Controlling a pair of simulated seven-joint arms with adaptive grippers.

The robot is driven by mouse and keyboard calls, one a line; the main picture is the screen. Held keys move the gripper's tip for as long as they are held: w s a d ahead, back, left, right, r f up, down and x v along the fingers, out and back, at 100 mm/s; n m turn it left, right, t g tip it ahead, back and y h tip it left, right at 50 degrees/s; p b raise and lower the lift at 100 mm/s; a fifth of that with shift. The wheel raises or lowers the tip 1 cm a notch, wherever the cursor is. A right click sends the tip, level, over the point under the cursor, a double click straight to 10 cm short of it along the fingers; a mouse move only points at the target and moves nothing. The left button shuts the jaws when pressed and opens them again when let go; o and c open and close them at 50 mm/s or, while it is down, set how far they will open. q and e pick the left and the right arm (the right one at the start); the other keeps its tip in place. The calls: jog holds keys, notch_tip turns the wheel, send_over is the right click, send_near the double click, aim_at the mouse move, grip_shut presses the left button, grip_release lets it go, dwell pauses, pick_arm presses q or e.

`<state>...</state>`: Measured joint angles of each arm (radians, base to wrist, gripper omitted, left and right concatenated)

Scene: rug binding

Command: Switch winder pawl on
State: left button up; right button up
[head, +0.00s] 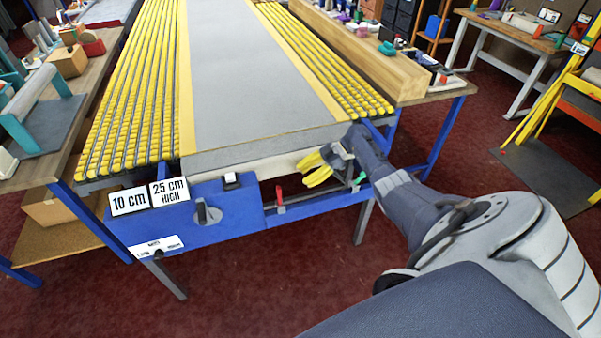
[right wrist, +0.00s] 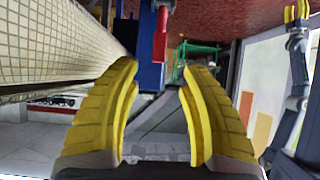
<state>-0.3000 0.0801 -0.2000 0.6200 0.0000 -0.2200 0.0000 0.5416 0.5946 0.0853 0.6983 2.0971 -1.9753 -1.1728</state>
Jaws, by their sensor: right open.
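A red lever (head: 279,197) stands upright on the blue front beam of the long table, right of the blue panel (head: 225,205). I see no label naming it as the winder pawl. The panel also carries a dark rotary knob (head: 207,212) and a small black-and-white switch (head: 232,180). My right gripper (head: 303,174) is open and empty below the table's front edge, to the right of the red lever and apart from it. In the right wrist view the red lever (right wrist: 161,34) shows beyond the gap between the yellow fingertips (right wrist: 160,70).
The grey tabletop (head: 255,80) has yellow roller strips (head: 125,90) on both sides. Signs reading "10 cm" (head: 129,200) and "25 cm high" (head: 170,191) stand on the panel. A wooden beam (head: 365,55) lies at right. The red floor (head: 290,270) in front is clear.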

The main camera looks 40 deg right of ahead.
aim_at(279, 197)
dwell(0.3)
